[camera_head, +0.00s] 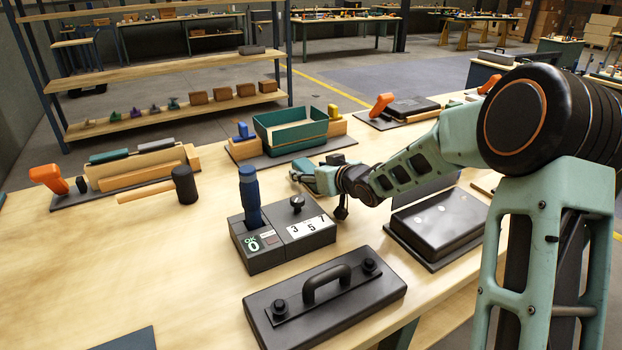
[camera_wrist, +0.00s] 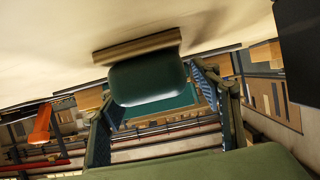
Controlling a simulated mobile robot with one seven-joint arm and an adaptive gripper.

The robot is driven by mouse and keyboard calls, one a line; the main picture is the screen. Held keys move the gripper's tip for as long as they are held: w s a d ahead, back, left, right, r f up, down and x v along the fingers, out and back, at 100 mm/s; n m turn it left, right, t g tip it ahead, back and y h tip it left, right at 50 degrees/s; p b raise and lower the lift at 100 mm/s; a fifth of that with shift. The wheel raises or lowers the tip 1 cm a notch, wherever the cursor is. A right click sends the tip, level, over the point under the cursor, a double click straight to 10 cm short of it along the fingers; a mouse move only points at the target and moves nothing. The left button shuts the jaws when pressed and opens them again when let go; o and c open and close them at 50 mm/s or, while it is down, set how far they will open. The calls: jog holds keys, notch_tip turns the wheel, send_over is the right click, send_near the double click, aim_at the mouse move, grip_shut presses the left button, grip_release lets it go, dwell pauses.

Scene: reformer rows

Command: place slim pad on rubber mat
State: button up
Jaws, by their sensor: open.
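My gripper (camera_head: 315,178) is over the middle of the bench in the head view, behind the grey box with the blue handle. In the wrist view its two fingers are spread and open, with a dark green block (camera_wrist: 148,82) showing between them beside a beige strip; I cannot tell whether they touch it. In the head view, a flat teal pad (camera_head: 108,156) and a flat grey pad (camera_head: 157,145) lie on a wooden rack at the left; I cannot tell which is the slim pad. A dark flat sheet (camera_head: 130,340), possibly the rubber mat, is cut off at the bottom edge.
A grey box with a blue handle (camera_head: 252,195) and a black handled plate (camera_head: 325,300) stand in front of my gripper. A green tray (camera_head: 290,130) is behind it. A mallet (camera_head: 184,184) lies left. The bench's front left is mostly clear.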

jog(key=shift+c, duration=0.3)
jog(key=shift+r, duration=0.1)
jog(key=c, duration=1.3)
jog(key=shift+c, duration=0.2)
